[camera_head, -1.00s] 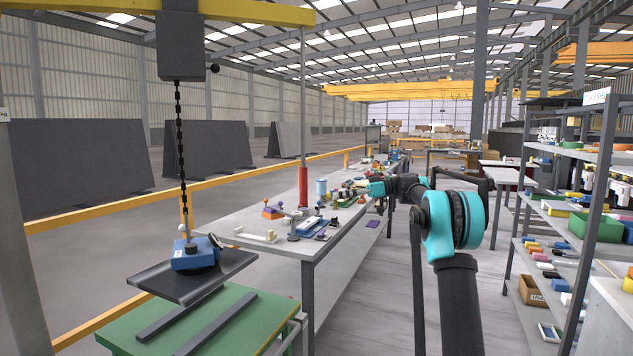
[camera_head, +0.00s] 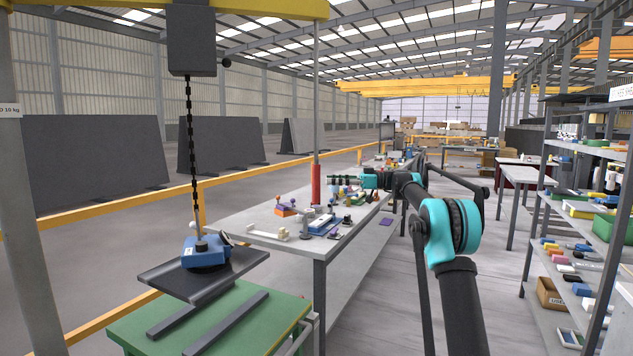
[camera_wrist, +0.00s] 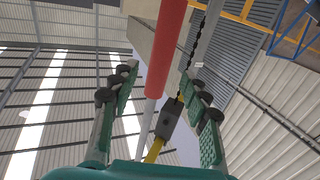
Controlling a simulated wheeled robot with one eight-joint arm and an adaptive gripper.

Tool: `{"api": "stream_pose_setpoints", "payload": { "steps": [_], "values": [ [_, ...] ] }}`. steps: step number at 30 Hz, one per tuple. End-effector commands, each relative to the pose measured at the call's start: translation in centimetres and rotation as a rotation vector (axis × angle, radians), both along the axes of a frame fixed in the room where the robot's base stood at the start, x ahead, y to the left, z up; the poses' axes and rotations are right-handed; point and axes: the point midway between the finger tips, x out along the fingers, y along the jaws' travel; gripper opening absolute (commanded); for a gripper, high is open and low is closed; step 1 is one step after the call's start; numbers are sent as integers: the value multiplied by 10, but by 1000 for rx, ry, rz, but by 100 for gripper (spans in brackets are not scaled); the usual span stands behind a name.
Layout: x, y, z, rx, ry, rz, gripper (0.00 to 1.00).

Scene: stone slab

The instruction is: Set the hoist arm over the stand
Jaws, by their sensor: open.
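The yellow hoist arm (camera_head: 270,8) crosses the top left, with a grey trolley box (camera_head: 191,40) and a chain (camera_head: 192,130) hanging from it. A blue lifter (camera_head: 205,258) hangs on the chain, on a dark slab (camera_head: 175,281). The green stand (camera_head: 280,310) with two dark bars is below and in front; whether the slab touches it I cannot tell. A red handle (camera_head: 316,184) hangs on a thin pole from the hoist arm. My gripper (camera_head: 332,181) is open beside it. In the wrist view, the handle (camera_wrist: 166,50) passes between my open fingers (camera_wrist: 157,75); contact is not visible.
A long grey workbench (camera_head: 255,225) with several small parts lies under the handle and my gripper. A yellow rail (camera_head: 260,174) runs behind it. Shelves (camera_head: 575,220) with boxes stand at right. The floor between bench and shelves is clear.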

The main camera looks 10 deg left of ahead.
Motion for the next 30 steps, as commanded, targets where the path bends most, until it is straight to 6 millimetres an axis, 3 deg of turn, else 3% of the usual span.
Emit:
{"api": "stream_pose_setpoints", "payload": {
  "steps": [3,9,23,30],
  "values": [
    [-2,24,0,0,0,3,46],
    [-3,52,0,0,0,1,46],
    [-3,64,0,0,0,-1,46],
    [-3,64,0,0,0,-1,19]
  ]
}}
